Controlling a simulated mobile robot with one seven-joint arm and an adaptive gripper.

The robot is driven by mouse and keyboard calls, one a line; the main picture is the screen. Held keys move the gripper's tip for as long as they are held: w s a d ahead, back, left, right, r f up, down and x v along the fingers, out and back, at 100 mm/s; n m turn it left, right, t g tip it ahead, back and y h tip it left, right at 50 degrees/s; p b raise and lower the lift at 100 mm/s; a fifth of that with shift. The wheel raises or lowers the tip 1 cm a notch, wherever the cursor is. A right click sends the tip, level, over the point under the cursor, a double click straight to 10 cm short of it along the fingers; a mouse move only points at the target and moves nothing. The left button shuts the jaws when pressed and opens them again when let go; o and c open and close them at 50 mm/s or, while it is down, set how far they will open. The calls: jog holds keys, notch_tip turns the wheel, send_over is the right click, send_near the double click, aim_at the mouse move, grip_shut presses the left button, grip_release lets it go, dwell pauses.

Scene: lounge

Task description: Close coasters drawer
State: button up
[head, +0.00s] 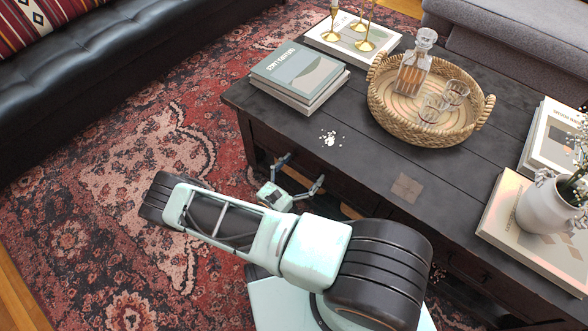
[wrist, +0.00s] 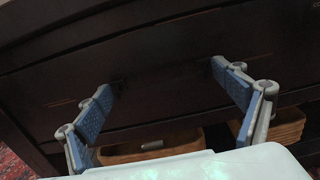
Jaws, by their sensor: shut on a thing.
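The coffee table's dark wood front (head: 345,183) carries the drawers, just below the tabletop. I take the dark panel ahead of my gripper in the wrist view as the coasters drawer (wrist: 165,92); no label shows, and how far it stands out is hard to tell. My gripper (head: 301,171) is at this front, to the left of the table's middle. In the wrist view its two blue-padded fingers (wrist: 165,78) are wide apart, with their tips at the dark wood. They bear on the drawer, but the exact contact is lost in shadow.
The tabletop holds books (head: 300,77), a woven tray (head: 377,107) with a decanter and glasses, and a white vase (head: 540,207). Woven baskets (wrist: 150,152) sit under the table. A black sofa (head: 120,60) stands left, with patterned rug (head: 150,150) between.

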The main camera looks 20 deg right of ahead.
jog(key=shift+w+d, duration=0.15)
jog(key=shift+w, duration=0.1)
jog(key=o, duration=1.5)
jog(key=shift+d, duration=0.1)
jog(key=shift+s, duration=0.1)
jog(key=v, duration=1.2)
